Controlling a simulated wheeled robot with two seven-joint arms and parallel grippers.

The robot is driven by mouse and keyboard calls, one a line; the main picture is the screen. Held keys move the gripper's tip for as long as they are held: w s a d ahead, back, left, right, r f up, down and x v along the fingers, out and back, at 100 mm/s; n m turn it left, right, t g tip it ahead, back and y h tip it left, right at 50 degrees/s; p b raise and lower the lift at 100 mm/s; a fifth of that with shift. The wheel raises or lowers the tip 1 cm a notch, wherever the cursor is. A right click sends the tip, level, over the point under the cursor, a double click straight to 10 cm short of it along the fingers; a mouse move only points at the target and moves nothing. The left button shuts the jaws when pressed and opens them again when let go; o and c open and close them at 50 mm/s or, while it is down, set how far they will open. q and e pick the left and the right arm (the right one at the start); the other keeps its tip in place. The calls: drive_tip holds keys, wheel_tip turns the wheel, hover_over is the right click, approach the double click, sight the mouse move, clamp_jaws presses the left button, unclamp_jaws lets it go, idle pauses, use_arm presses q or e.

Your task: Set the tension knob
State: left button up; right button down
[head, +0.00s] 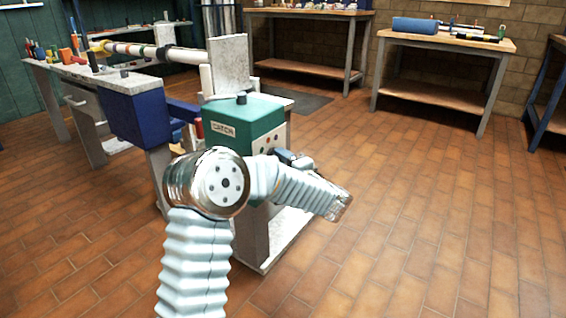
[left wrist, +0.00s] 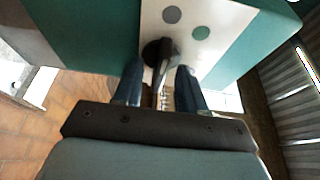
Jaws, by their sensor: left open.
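A green machine box (head: 243,118) with a label on its side stands at the middle of the head view. Its pale front panel (head: 271,141) carries small round marks. In the left wrist view a dark round knob (left wrist: 156,50) with a narrow bar sits on this pale panel (left wrist: 205,14). My left gripper (head: 283,154) is at the panel. In the left wrist view its fingers (left wrist: 158,68) are open, one on each side of the knob's bar. I cannot tell whether they touch it. In the head view my arm and gripper hide the knob. My right gripper is out of view.
A blue housing (head: 134,110) and a bench (head: 60,72) with tools and a long pale shaft stand at the left. A small black knob (head: 241,97) tops the green box. Workbenches (head: 440,42) line the back wall. The tiled floor at right is clear.

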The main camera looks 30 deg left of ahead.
use_arm(q)
clamp_jaws()
idle(0.3)
drive_tip(key=m+g+h+p, duration=0.1)
drive_tip(key=m+g+p, duration=0.1)
drive_tip(key=m+p, duration=0.2)
drive_tip(key=m+g+p, duration=0.2)
drive_tip(key=m+p, duration=0.2)
drive_tip(key=p, duration=0.5)
drive_tip(key=r+m+g+h+p, duration=0.1)
drive_tip(key=m+g+p, duration=0.1)
drive_tip(key=m+p, duration=0.2)
drive_tip(key=shift+w+d+h+p, duration=0.1)
drive_tip(key=shift+w+h+p, duration=0.25)
drive_tip(key=shift+p, duration=1)
drive_tip(key=shift+f, duration=0.1)
